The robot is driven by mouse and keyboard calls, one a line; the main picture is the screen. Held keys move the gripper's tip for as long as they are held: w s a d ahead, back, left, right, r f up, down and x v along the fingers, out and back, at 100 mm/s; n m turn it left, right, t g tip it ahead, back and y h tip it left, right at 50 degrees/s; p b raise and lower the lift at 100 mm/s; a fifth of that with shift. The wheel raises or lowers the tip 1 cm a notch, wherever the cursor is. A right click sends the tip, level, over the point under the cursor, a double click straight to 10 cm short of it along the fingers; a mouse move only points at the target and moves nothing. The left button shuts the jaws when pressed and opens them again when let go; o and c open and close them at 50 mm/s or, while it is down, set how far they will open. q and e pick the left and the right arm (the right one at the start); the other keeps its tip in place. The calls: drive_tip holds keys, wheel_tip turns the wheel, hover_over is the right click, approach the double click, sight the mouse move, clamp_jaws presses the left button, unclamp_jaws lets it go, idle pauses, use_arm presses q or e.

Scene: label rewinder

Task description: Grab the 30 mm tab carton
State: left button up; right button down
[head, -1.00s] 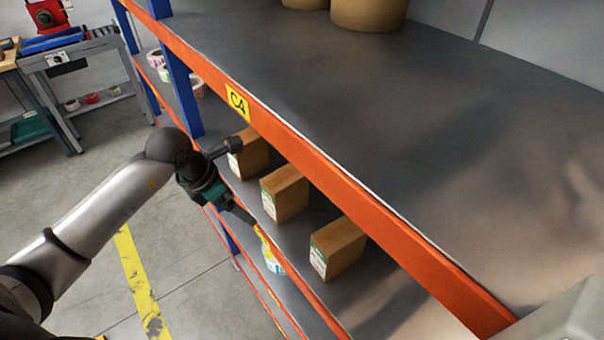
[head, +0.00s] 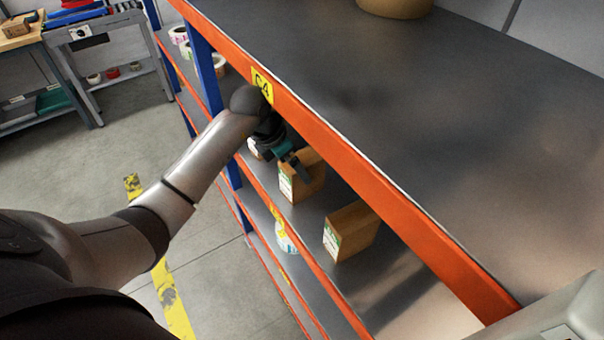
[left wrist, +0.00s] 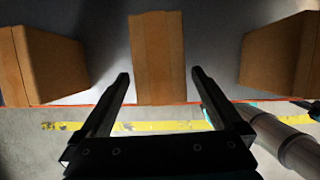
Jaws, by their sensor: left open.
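Three brown cartons with white and green labels stand in a row on the shelf below the top deck. The label print is too small to read, so I cannot tell which is the 30 mm tab carton. In the head view my left gripper (head: 297,162) is at the middle carton (head: 312,184), partly hiding it. In the left wrist view the open fingers (left wrist: 160,74) appear either side of this middle carton (left wrist: 158,50), with gaps on both sides. The near carton (head: 349,232) stands apart. The far carton (head: 254,149) is mostly hidden by my arm.
The orange shelf beam (head: 350,158) with a yellow C4 tag (head: 262,84) runs close above my gripper. A blue upright (head: 206,66) stands left of it. A white and blue roll (head: 286,238) sits on a lower level. Neighbouring cartons (left wrist: 45,65) flank the middle one.

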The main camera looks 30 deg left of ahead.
use_arm(q)
drive_tip(key=shift+w+d+f, duration=0.35)
drive_tip(key=shift+w+f, duration=0.2)
drive_tip(key=shift+w+d+f, duration=0.3)
drive_tip(key=shift+w+f, duration=0.3)
drive_tip(key=shift+f, duration=0.25)
drive_tip(key=shift+c, duration=0.4)
clamp_jaws()
